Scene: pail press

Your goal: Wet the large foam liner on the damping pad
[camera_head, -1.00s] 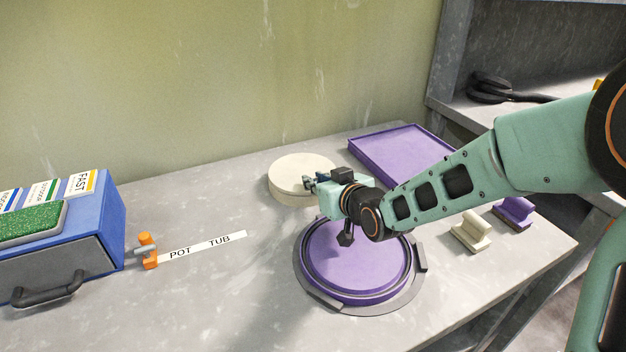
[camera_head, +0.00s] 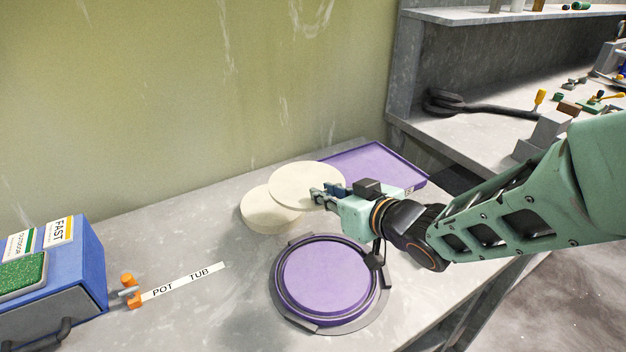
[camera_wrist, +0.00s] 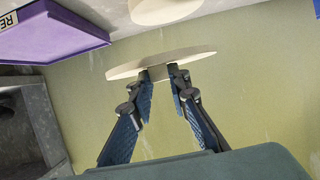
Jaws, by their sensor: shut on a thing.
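A thin round cream foam liner (camera_head: 305,180) is held by its edge in my gripper (camera_head: 322,199), which is shut on it. In the wrist view the liner (camera_wrist: 185,58) lies across the two fingertips (camera_wrist: 161,72), clear of any surface. In the head view it hangs above and partly over a cream round stack (camera_head: 262,212) on the table. The stack also shows at the top of the wrist view (camera_wrist: 165,8). A purple shallow tray (camera_head: 368,160) lies behind my gripper, partly hidden by the liner and the arm. I cannot tell for sure that this tray is the damping pad.
A round purple disc in a dark ring fixture (camera_head: 325,278) sits in front of my gripper. A blue box (camera_head: 75,270) and an orange knob (camera_head: 130,290) are at the left. The wall stands behind. The table between box and ring is clear, apart from a POT TUB label (camera_head: 183,281).

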